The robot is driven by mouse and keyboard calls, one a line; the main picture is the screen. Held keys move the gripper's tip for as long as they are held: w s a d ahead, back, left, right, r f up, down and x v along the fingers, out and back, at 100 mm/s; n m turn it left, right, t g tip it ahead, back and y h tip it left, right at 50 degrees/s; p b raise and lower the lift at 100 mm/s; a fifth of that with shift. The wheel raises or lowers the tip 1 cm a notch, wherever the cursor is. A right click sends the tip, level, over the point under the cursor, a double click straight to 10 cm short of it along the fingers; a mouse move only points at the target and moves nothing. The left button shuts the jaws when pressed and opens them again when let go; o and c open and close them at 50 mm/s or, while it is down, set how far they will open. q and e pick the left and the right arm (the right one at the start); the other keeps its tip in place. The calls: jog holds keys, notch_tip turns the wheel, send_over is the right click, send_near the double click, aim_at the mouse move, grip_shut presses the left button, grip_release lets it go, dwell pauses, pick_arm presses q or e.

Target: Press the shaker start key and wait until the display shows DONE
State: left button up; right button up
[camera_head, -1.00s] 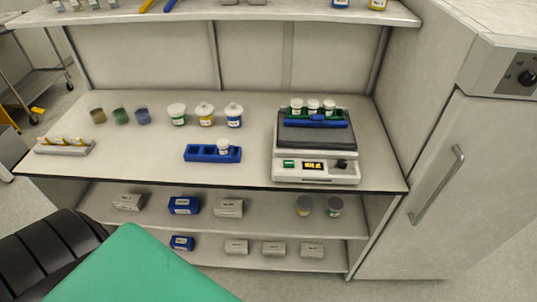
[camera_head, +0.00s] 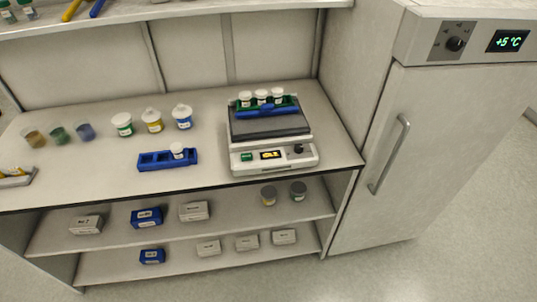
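The shaker (camera_head: 271,134) stands on the right part of the bench. Its dark platform carries a green and blue rack (camera_head: 267,107) with three white-capped vials. On its front panel are a green key (camera_head: 247,157), a small display (camera_head: 272,155) with yellow characters, and a dark knob (camera_head: 298,149). The display text is too small to read for certain. Neither of my grippers shows in the head view.
A blue rack (camera_head: 168,160) with one white-capped vial lies left of the shaker. Several jars and cups stand behind it. A fridge (camera_head: 445,130) showing +5 °C stands at the right.

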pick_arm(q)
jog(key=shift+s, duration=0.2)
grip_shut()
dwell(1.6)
